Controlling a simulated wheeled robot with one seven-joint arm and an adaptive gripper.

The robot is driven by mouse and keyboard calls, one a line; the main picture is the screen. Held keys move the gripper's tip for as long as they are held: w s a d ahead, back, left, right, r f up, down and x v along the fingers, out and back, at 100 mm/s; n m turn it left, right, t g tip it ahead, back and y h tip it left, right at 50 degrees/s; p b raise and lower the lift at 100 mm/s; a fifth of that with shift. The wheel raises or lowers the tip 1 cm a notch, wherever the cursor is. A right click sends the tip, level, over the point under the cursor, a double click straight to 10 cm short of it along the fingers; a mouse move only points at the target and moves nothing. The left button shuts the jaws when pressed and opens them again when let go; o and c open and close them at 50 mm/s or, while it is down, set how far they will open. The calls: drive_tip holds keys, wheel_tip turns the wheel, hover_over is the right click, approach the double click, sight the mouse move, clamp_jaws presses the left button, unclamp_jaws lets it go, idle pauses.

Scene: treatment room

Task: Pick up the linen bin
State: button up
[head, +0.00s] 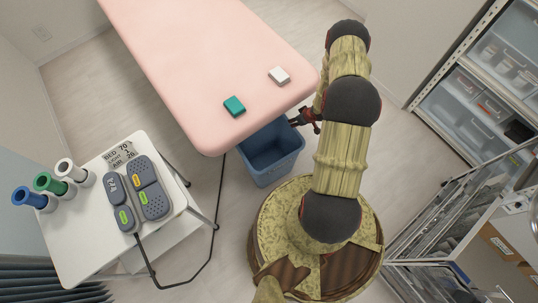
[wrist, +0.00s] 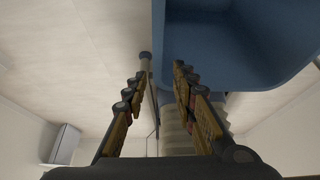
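The linen bin is a blue, open-topped, empty-looking bin (head: 270,155) on the floor beside the pink bed's near end. In the wrist view its wall and rim (wrist: 230,50) fill the upper right. My gripper (head: 294,122) is at the bin's upper right rim in the head view, partly hidden by my arm. In the wrist view my gripper (wrist: 162,62) has its fingers apart, the right one overlapping the bin and the left one just outside its left edge. I cannot tell whether either finger touches the wall.
The pink bed (head: 205,60) overhangs close to the bin and my arm, with a green box (head: 234,106) and a white box (head: 279,76) on top. A white side table (head: 80,235) stands at left. Shelving (head: 480,110) and a wire rack (head: 440,235) stand at right.

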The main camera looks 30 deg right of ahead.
drive_tip(key=shift+w+a+f+t, duration=0.2)
drive_tip(key=shift+w+f+t, duration=0.1)
drive_tip(key=shift+w, duration=0.15)
drive_tip(key=b, duration=0.6)
approach(287, 131)
drive_tip(key=shift+w+d, duration=0.2)
drive_tip(key=shift+w, duration=0.6)
drive_tip(key=b+x, duration=0.4)
drive_tip(key=x, duration=0.3)
drive_tip(key=shift+r, duration=0.15)
drive_tip(key=c, duration=0.3)
drive_tip(key=c, duration=0.4)
clamp_jaws()
